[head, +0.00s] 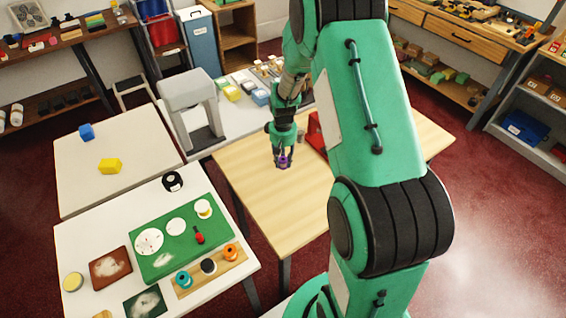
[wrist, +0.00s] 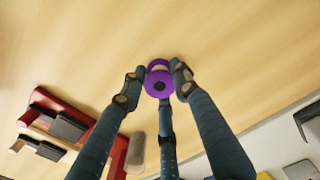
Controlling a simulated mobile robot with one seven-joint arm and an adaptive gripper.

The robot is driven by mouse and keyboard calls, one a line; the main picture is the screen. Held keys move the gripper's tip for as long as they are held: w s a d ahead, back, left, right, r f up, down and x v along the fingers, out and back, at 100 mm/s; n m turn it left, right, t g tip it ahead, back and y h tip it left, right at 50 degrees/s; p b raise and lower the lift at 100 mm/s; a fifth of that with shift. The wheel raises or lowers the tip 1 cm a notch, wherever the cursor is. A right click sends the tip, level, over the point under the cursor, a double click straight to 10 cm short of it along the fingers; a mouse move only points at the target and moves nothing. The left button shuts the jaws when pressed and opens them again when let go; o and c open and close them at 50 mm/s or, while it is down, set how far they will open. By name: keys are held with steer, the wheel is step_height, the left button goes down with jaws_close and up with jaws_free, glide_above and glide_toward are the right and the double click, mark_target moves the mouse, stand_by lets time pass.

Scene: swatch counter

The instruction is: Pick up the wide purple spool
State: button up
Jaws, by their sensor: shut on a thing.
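In the head view the purple spool (head: 283,161) shows small at the tip of my gripper (head: 283,163), over the light wooden table (head: 262,199). I cannot tell whether the spool touches the tabletop or is held just above it.
A red thing (head: 315,131) stands on the wooden table just right of my gripper. A white table (head: 217,287) at front left bears a green mat (head: 160,222) and a wooden strip with several spools. The wooden table's front is clear.

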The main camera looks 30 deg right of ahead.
mark_target(284, 161)
steer(key=shift+r, duration=0.15)
steer(key=shift+r, duration=0.5)
steer(key=shift+s+a+r+p, duration=0.1)
steer(key=shift+s+r+p, duration=0.1)
steer(key=shift+r+p, duration=0.35)
steer(key=shift+s+a+r+p, duration=0.1)
steer(key=shift+s+r+p, duration=0.1)
steer(key=shift+r, duration=0.5)
steer(key=s+a, duration=0.1)
steer(key=s, duration=0.3)
steer(key=s+a+p, duration=0.1)
steer(key=s+a, duration=0.1)
steer(key=s, duration=0.3)
steer(key=s+a+r+p, duration=0.1)
steer(key=s+a, duration=0.1)
steer(key=s, duration=0.3)
steer(key=shift+s+r, duration=0.1)
steer(key=shift+s, duration=0.05)
